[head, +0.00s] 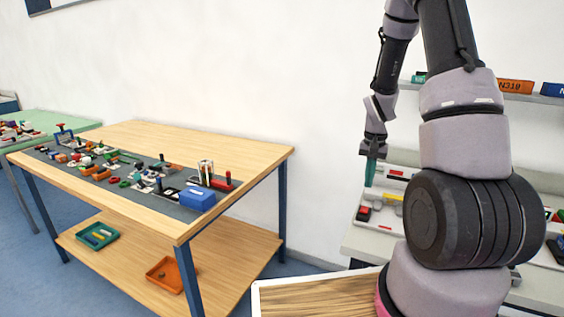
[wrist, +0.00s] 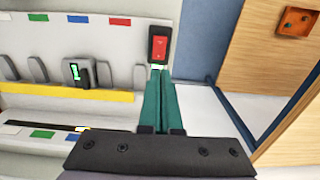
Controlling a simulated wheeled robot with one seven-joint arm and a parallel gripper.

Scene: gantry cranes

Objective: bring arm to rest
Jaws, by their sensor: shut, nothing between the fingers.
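My gripper (head: 370,172) points downward in the head view, at the left end of the grey bench against the wall. In the wrist view the two green fingers of my gripper (wrist: 159,72) lie together with nothing between them. A black block with a red face (wrist: 158,45) shows just beyond the fingertips in the wrist view. I cannot tell whether the fingertips touch it. My arm rises above the gripper and bends over at the right of the head view, hiding part of the bench.
A wooden table (head: 262,152) with many small parts on a grey mat stands at the left. On its lower shelf are a green tray (head: 97,243) and an orange tray (head: 160,286). The grey bench (head: 362,245) holds several small items. A shelf with bins (head: 516,86) hangs above.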

